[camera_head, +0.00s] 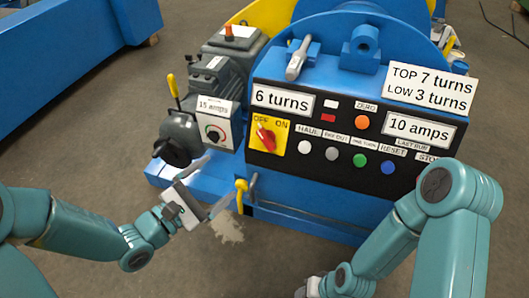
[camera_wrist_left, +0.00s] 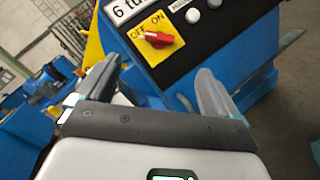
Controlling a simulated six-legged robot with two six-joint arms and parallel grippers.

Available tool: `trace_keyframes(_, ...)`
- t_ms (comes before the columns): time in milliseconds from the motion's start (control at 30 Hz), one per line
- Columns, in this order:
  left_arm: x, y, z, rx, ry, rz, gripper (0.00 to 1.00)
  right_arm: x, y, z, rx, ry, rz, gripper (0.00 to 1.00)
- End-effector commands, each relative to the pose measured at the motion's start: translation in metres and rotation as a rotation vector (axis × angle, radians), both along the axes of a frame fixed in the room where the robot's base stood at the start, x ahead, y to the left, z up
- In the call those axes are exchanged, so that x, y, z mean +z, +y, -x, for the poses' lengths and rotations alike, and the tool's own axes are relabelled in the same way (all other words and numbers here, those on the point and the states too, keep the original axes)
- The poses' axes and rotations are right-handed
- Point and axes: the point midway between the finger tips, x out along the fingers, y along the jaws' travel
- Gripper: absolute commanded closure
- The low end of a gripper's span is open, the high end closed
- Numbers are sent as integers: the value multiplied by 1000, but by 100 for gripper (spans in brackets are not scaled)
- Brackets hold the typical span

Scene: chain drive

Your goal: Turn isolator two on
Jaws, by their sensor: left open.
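A red rotary switch (camera_head: 266,138) sits on a yellow plate (camera_head: 279,142) marked OFF and ON, at the left of the black control panel. Its handle slants from upper left, towards OFF, to lower right. The red switch also shows in the left wrist view (camera_wrist_left: 156,38), beyond my fingers. No label reading "isolator two" is legible. My left gripper (camera_head: 212,186) is open and empty, below and left of the switch and apart from it. Its two fingers (camera_wrist_left: 158,78) frame the blue machine front. My right gripper (camera_head: 310,290) is mostly cut off at the bottom edge.
The black panel carries several coloured buttons, including a green one (camera_head: 359,160). A box marked 15 amps (camera_head: 215,121) with a small knob stands left of it. A yellow hook-like part (camera_head: 241,190) juts out below the panel.

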Motion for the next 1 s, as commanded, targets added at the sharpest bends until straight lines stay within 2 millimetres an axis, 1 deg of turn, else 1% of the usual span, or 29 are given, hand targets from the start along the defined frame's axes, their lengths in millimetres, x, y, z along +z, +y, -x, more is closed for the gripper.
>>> trace_keyframes(33, -5, 1, -1, 1, -1, -1, 5, -5, 0, 0, 0, 0, 0, 57)
trace_keyframes(133, -5, -4, -5, -1, -1, 0, 5, -6, 0, 0, 0, 0, 0, 57)
trace_keyframes(267, -5, -19, -20, -4, -2, 0, 5, -9, 0, 0, 0, 0, 0, 57)
trace_keyframes(600, -5, -76, -78, -3, -2, 0, 5, -22, 0, 0, 0, 0, 0, 57)
trace_keyframes(733, -5, -94, -96, -3, -1, 1, 5, -26, 0, 0, 0, 0, 0, 57)
trace_keyframes(900, -5, -107, -112, 0, 0, 0, 5, -29, 0, 0, 0, 0, 0, 57)
trace_keyframes(1000, -4, -110, -116, 0, 1, 1, 5, -29, 0, 0, 0, 0, 0, 57)
